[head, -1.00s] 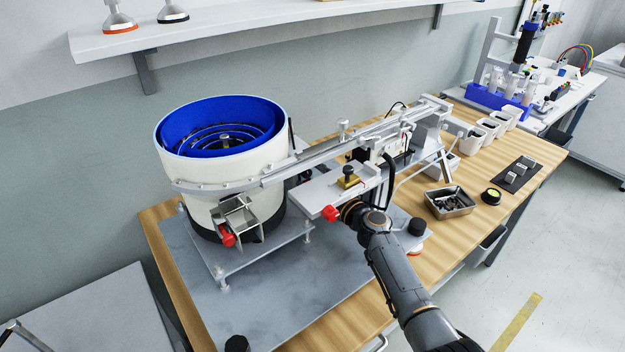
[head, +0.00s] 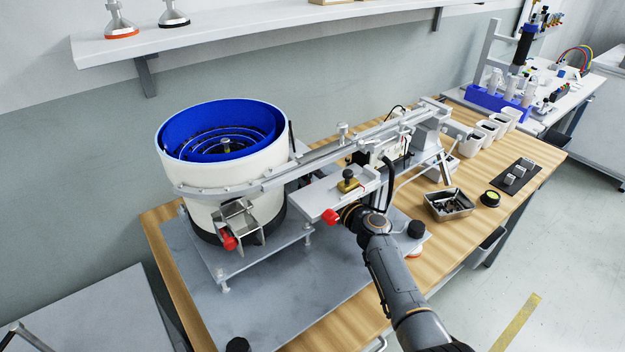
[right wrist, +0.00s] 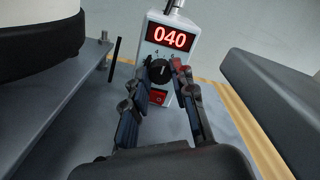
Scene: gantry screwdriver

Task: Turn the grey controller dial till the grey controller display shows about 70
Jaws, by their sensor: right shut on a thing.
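The grey controller (right wrist: 174,38) stands upright in the right wrist view. In the head view my right arm reaches to the edge of the feeder plate, and I cannot make out the controller or the dial there. My left gripper is not in view.
A red switch (right wrist: 157,97) is just below the dial, between the fingers. In the head view the blue and white bowl feeder (head: 222,140) stands to the left of my arm. A metal tray of small parts (head: 448,204) and a yellow-topped round item (head: 490,198) lie to its right.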

